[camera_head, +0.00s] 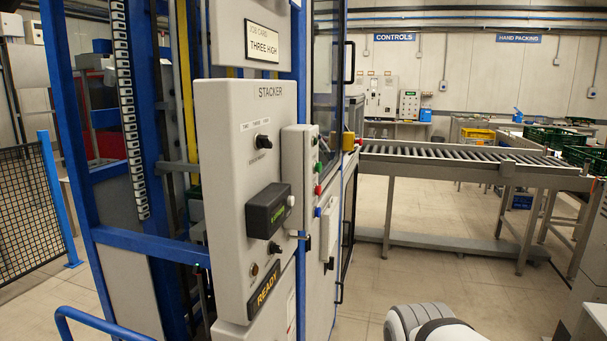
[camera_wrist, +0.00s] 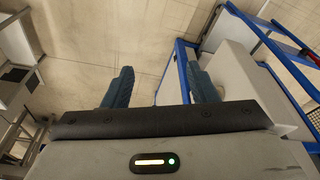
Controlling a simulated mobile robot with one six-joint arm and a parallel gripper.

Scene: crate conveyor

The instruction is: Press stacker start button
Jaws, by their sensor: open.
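The grey stacker panel (camera_head: 225,150), marked STACKER, stands upright left of centre in the head view. It carries a black upper knob (camera_head: 263,141), a dark display box (camera_head: 267,210) with green text, a lower black knob (camera_head: 274,248) and a small round button (camera_head: 254,269). A READY sign (camera_head: 264,290) sits below. A side box (camera_head: 299,165) has a green button (camera_head: 317,167) and a red button (camera_head: 318,190). I cannot read which is the start button.
A job card (camera_head: 262,42) reading THREE HIGH hangs above the panel. A roller conveyor (camera_head: 450,155) runs right behind it. A blue rail (camera_head: 95,325) is at lower left. A blue frame (camera_wrist: 186,70) is right in the wrist view.

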